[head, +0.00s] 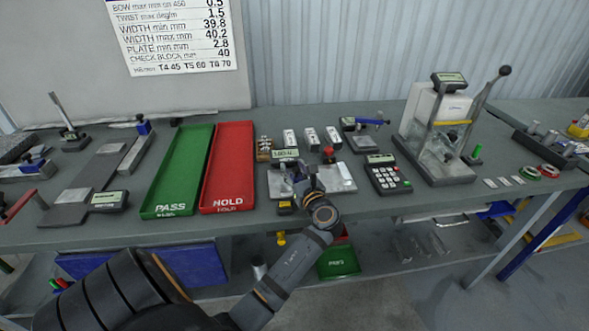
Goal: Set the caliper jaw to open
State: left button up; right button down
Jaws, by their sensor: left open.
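A bench gauge that appears to be the caliper stands near the front edge of the table, with a small lit display (285,155) at its back and a red knob (328,153) beside it. Pale metal plates (340,178) lie to either side of its middle. My left gripper (302,178) is over the middle of this gauge, its fingers pointing away from me. It is open, and I see nothing held in it. The gripper and wrist hide the gauge's centre, so I cannot tell how the jaw stands or whether the fingers touch it. My right gripper is out of view.
A green PASS tray (163,209) and a red HOLD tray (221,207) lie to the left. A keypad device (388,178) and a tall lever press (440,135) stand to the right. Several small blocks (311,138) sit behind the gauge.

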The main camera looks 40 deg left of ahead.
pick_arm(q)
jog(key=shift+d, duration=0.2)
jog(key=v, duration=0.7)
jog(key=shift+f, duration=0.1)
